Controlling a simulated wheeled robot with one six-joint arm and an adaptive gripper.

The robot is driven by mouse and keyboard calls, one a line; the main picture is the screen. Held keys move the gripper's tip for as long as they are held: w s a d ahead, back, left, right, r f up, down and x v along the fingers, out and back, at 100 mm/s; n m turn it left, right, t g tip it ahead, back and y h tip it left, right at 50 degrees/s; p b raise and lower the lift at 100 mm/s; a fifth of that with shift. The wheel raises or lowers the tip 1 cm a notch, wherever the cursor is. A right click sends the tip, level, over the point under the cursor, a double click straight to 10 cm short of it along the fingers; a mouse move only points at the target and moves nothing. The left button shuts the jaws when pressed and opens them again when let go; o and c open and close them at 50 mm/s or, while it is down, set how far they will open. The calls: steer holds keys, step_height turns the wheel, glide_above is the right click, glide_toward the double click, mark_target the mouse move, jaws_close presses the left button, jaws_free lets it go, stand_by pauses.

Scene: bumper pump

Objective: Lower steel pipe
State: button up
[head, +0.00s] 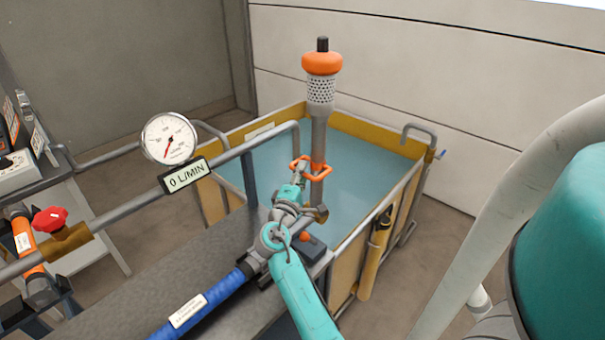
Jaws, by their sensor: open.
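A grey steel pipe (318,138) stands upright near the front corner of a tank. A perforated strainer (321,94) and an orange collar (322,63) with a black tip top it. My gripper (310,168) has orange fingers and is open, around or beside the pipe's middle; whether it touches the pipe is unclear. The pipe's lower end meets a bracket area partly hidden by my teal arm. The tank (342,241) holds blue-green water (372,169).
A gauge (169,138) and a display reading 0 L/MIN (187,176) sit on piping at left. A red valve knob (50,219) is further left. A blue hose (200,305) runs along the grey bench (150,276). A yellow cylinder (374,255) hangs on the tank's side.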

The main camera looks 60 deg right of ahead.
steer(key=shift+d, duration=0.2)
jaws_close()
steer(key=shift+d, duration=0.1)
